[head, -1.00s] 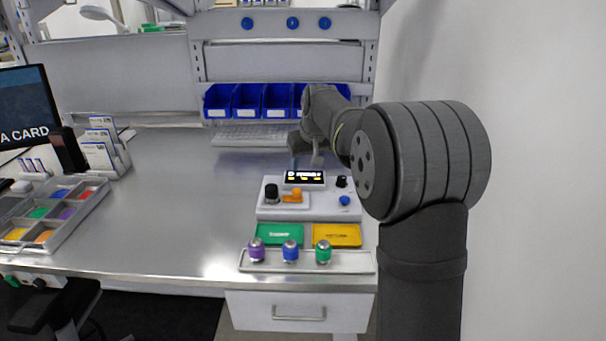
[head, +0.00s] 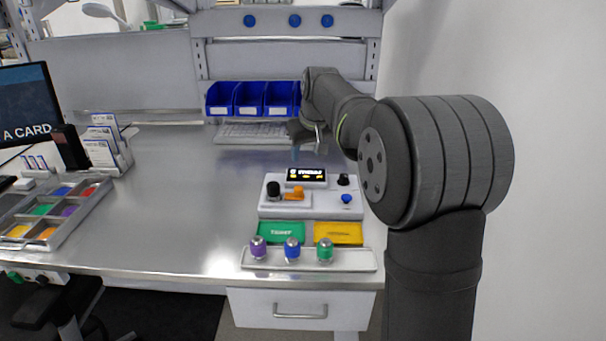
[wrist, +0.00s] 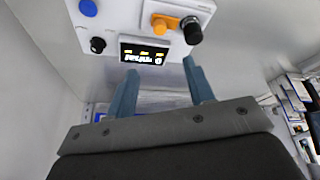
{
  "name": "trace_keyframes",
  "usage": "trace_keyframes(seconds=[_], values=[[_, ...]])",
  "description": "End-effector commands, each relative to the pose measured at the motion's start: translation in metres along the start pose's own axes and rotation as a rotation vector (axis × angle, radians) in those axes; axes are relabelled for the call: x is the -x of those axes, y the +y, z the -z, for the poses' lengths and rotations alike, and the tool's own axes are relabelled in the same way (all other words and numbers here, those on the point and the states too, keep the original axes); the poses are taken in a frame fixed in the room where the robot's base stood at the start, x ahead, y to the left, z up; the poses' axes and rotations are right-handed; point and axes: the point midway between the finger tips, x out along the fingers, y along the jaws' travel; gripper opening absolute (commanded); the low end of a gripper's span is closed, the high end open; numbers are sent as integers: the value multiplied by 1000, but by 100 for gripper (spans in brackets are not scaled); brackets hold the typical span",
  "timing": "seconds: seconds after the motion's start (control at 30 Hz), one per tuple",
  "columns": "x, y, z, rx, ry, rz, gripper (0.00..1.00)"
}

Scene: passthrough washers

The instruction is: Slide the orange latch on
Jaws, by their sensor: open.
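In the head view my gripper (head: 308,150) is above and behind the box, apart from the latch, and partly hidden by my arm.
A black knob (head: 343,180) and a blue button (head: 346,199) are on the box's right side. Green (head: 281,233) and yellow (head: 338,233) cards lie in front, then a tray (head: 360,261) with three capped pieces. A keyboard (head: 252,133) and blue bins (head: 249,98) stand behind.

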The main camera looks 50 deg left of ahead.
Motion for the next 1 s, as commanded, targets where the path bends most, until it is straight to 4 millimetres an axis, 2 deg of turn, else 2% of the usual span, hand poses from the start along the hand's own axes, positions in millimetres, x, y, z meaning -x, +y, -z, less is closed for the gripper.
trace_keyframes(seconds=[0.17,0.5,0.7,0.8,1.0], values=[[-28,0,-1,-1,-5,2,48],[-103,0,-1,-2,-5,1,48],[-141,0,-1,-2,-3,1,48],[-155,0,-1,-2,-3,1,48],[-168,0,-1,-2,-2,0,48]])
